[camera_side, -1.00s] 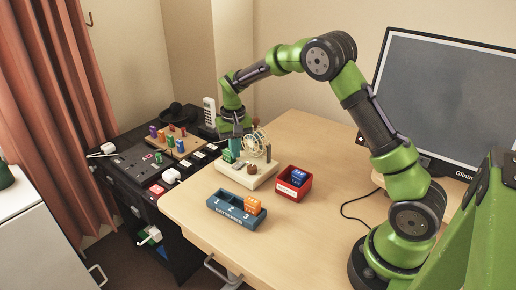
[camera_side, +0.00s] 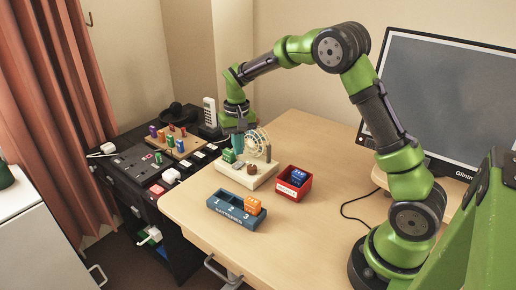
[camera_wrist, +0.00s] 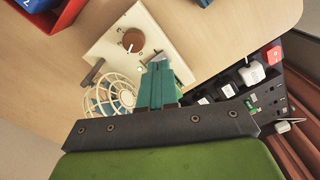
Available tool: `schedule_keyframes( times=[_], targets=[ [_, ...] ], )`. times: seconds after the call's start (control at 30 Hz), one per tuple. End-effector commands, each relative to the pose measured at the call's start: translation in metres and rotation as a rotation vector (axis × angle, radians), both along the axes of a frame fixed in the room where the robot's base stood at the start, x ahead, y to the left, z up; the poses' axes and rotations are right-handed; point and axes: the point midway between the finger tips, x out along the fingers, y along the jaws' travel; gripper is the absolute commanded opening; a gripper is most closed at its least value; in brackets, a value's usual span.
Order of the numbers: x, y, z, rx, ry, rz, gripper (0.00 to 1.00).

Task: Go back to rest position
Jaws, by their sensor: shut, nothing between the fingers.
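My gripper (camera_side: 238,148) hangs over the cream fan board (camera_side: 243,173), at its left back part. It also shows in the wrist view (camera_wrist: 160,72), where its teal fingers are together with nothing between them. The board carries a wire-caged fan (camera_side: 257,142), a brown knob (camera_side: 252,169) and a green block (camera_side: 228,156). In the wrist view the fan cage (camera_wrist: 108,96) is left of the fingers and the knob (camera_wrist: 132,40) is beyond them. The fingers partly hide the green part of the board there.
A blue battery tray (camera_side: 231,212) holds an orange battery block (camera_side: 253,205) at its right end. A red bin (camera_side: 294,186) holds blue blocks.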

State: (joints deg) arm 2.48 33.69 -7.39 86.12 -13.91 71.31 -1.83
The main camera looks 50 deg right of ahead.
Motion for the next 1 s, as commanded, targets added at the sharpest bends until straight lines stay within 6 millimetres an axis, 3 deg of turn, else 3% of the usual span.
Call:
schedule_keyframes(
  times=[0.4,0.7,0.83,1.0],
  targets=[
    [-0.117,0.056,0.094,0.091,-0.265,0.064,0.00],
    [-0.206,0.085,0.123,0.114,-0.489,0.116,0.00],
    [-0.229,0.090,0.129,0.114,-0.564,0.134,0.00],
    [-0.238,0.093,0.142,0.110,-0.630,0.146,0.00]
  ],
)
